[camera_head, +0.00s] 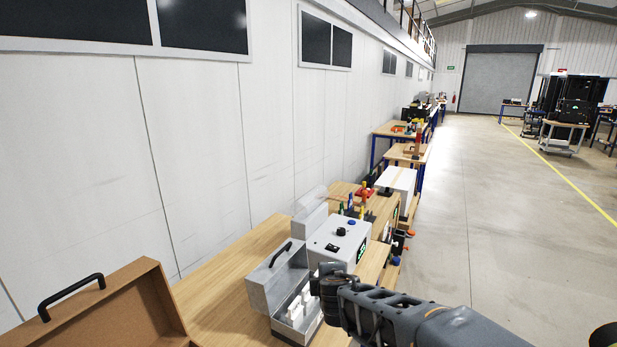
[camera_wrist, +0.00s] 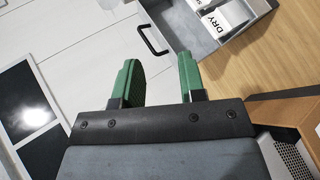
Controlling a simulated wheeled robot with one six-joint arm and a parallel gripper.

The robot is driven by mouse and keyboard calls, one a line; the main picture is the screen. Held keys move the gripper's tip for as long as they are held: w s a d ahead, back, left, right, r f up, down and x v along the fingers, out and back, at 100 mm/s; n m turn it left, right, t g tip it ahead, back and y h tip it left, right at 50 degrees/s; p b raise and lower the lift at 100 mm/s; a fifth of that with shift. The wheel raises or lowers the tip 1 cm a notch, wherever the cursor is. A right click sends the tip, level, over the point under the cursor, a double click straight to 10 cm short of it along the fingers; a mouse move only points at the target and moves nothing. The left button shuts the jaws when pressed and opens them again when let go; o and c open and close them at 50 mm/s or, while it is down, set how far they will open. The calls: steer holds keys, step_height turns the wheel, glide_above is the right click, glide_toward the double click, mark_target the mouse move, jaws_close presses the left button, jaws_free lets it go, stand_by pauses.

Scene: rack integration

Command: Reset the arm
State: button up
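My arm reaches in from the lower right of the head view, and its end (camera_head: 330,285) is over the front edge of the workbench, beside an open grey box (camera_head: 262,290). The fingers are hard to make out there. In the wrist view my gripper (camera_wrist: 162,82) shows two green fingers set well apart, with nothing between them. The grey box also shows in the wrist view (camera_wrist: 205,45), with a black handle (camera_wrist: 152,40) and white blocks inside, one marked "DRY" (camera_wrist: 222,18).
The wooden bench (camera_head: 215,280) runs along a white wall (camera_head: 90,160). A brown case (camera_head: 110,310) stands open at the lower left. A grey device (camera_head: 340,245) with a black knob stands beyond the box. The concrete floor (camera_head: 490,220) to the right is clear.

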steer(key=s+d+f+m+g+h+b, duration=0.1)
steer(key=s+d+f+m+g+h, duration=0.25)
steer(key=s+d+m, duration=0.45)
steer(key=s+d+f+m+g+y+b, duration=0.1)
steer(key=s+d+m+g+y+b, duration=0.1)
steer(key=s+m, duration=0.9)
steer(key=shift+s+d+f+g+y+b, duration=0.2)
steer(key=shift+s+d+g+y+b, duration=0.15)
steer(key=shift+s+d+g+b, duration=0.5)
steer(key=shift+w+t+p, duration=0.15)
steer(key=shift+t+p, duration=0.15)
stand_by(0.4)
